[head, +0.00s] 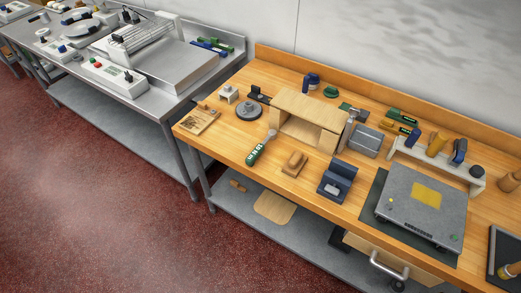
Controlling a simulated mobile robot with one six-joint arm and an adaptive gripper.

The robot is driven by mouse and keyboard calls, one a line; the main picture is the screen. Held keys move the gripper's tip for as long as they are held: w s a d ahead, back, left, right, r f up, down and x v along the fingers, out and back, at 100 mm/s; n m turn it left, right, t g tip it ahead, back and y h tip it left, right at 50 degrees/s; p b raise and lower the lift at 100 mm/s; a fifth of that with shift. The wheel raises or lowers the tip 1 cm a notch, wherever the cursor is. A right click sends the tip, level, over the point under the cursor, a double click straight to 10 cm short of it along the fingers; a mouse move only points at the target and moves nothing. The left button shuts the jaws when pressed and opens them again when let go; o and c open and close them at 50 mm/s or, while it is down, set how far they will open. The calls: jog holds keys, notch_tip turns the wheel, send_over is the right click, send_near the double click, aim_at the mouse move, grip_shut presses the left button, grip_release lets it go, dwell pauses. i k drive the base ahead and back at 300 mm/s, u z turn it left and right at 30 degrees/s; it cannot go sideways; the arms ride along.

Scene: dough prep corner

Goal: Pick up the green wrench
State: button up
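A green-handled tool with light markings (256,153) and a small grey head lies near the front edge of the wooden bench, left of a small wooden block. It could be the green wrench, but its shape is too small to be sure. Other green tools lie at the back of the bench: a long green one (403,116) and a green-ended one (413,137) beside a yellow piece. Green and blue tools (212,44) also lie at the back of the steel table. My gripper is not in view.
The wooden bench holds an open wooden box (311,107), a dark blue block-like device (337,180), a grey flat machine (421,208) and a grey disc (248,110). A steel table (172,97) stands left. Red floor (100,210) is clear in front.

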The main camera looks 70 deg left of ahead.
aim_at(250, 161)
jog(key=u, duration=2.5)
